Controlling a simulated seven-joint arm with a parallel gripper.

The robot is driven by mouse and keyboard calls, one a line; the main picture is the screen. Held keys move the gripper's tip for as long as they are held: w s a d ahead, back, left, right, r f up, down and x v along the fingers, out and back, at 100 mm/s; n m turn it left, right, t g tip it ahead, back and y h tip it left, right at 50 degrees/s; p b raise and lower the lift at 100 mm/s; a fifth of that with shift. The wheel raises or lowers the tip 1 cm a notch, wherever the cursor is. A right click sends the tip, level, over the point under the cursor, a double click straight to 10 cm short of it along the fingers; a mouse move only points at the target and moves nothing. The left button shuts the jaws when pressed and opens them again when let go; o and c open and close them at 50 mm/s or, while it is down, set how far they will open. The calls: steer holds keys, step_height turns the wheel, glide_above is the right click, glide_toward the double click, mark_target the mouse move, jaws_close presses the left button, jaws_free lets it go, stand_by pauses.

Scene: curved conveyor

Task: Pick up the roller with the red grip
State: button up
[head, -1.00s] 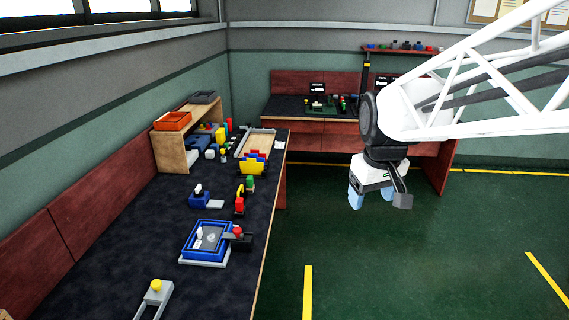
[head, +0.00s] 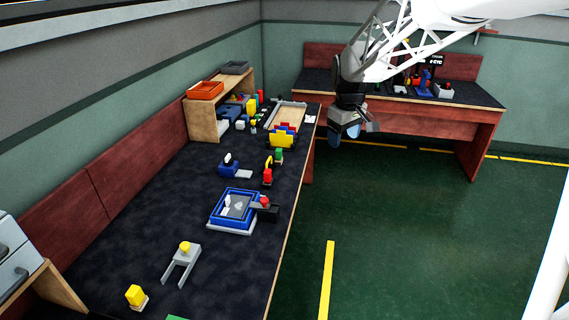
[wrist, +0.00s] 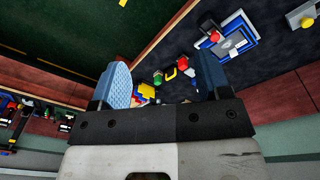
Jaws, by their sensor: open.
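Two small things with red tops lie on the dark workbench in the head view. One is a dark piece with a red knob (head: 264,201) at the right edge of a blue tray (head: 233,225). The other is an upright red piece (head: 267,177) a little farther back. I cannot tell for sure which is the roller with the red grip. Both also show in the wrist view, the knob (wrist: 208,30) by the tray and the red piece (wrist: 183,63) between my fingers' lines. My gripper (head: 352,132) is open and empty, above the floor right of the bench, apart from both.
A green-topped piece (head: 278,156) and a yellow, red and blue block (head: 283,136) stand farther back. A grey fork with a yellow knob (head: 182,262) and a yellow block (head: 136,295) lie nearer. A wooden shelf (head: 205,118) stands at the back left. Open floor is right of the bench.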

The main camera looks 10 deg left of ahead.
steer(key=w+a+f+n, duration=0.4)
steer(key=w+a+f, duration=0.6)
steer(key=w+a, duration=0.35)
steer(key=n+g, duration=0.1)
steer(key=n, duration=0.3)
glide_above(267, 171)
steer(key=f, duration=1.6)
steer(key=shift+d+f, duration=0.1)
steer(key=shift+d, duration=0.3)
steer(key=shift+a+f, duration=0.2)
steer(key=shift+f, duration=0.05)
steer(key=shift+f, duration=0.1)
steer(key=shift+f, duration=1.2)
steer(key=shift+w+a+f, duration=0.1)
steer(key=shift+a+f, duration=0.05)
steer(key=shift+f, duration=2.45)
